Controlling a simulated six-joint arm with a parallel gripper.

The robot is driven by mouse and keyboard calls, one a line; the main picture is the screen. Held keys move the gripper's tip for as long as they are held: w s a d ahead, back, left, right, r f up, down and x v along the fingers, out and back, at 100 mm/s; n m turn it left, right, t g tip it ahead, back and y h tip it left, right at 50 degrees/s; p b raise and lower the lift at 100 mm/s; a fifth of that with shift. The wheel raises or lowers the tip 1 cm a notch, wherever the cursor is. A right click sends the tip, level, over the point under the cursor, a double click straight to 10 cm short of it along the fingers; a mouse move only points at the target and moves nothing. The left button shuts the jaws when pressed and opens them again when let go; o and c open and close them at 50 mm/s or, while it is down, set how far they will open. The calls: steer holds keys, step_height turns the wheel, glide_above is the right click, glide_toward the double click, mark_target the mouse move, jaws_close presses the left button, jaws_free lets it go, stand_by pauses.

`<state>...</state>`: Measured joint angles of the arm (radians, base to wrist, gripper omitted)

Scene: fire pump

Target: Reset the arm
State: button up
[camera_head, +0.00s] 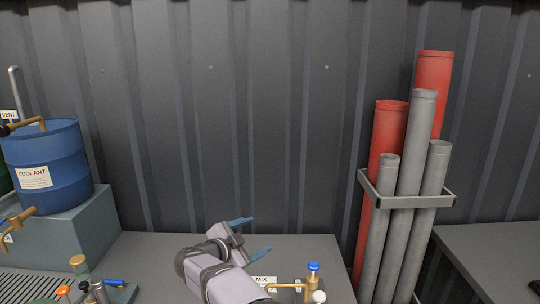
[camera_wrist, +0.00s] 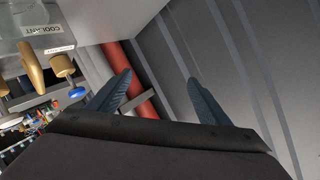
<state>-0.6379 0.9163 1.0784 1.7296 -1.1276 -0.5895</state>
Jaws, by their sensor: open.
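My gripper (camera_head: 252,238) is at the bottom middle of the head view, above the grey bench top (camera_head: 150,262). Its two blue fingers are spread apart with nothing between them. In the wrist view the open fingers (camera_wrist: 160,95) point toward the grey corrugated wall (camera_wrist: 215,45). A red pipe shows behind the left finger there. My arm covers part of the bench.
A blue coolant drum (camera_head: 60,170) stands on a grey block at the left. Brass valves with a blue knob (camera_head: 313,267) stand right of my arm. Red and grey pipes (camera_head: 405,180) stand in a rack at the right. The air above the bench's middle is clear.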

steer(key=d+r+y+p, duration=0.3)
steer(key=d+y+p, duration=0.1)
steer(key=y+p, duration=0.25)
steer(key=s+d+f+m+g+y+p, duration=0.1)
steer(key=s+f+g+y+p, duration=0.15)
steer(key=s, duration=0.65)
steer(key=s+d+f+m+g+y+p, duration=0.1)
steer(key=s+m+g+y+p, duration=0.15)
steer(key=s, duration=0.55)
steer(key=s+d+f+n+g+h+b, duration=0.1)
steer(key=s+d+f+n+g+b, duration=0.1)
steer(key=s+d+f+n+b, duration=0.45)
steer(key=s+d+f+n+g+h+b, duration=0.1)
steer(key=s+d+f+n+g+b, duration=0.3)
steer(key=s+f+b, duration=0.5)
steer(key=s+d+f+n+g+h+b, duration=0.1)
steer(key=s+d+f+n+h+b, duration=0.15)
steer(key=s+f+n+b, duration=0.6)
step_height(320, 180, up, 26)
steer(key=s+m+p, duration=0.1)
steer(key=p, duration=2.5)
steer(key=shift+d+y, duration=0.3)
steer(key=shift+y, duration=0.1)
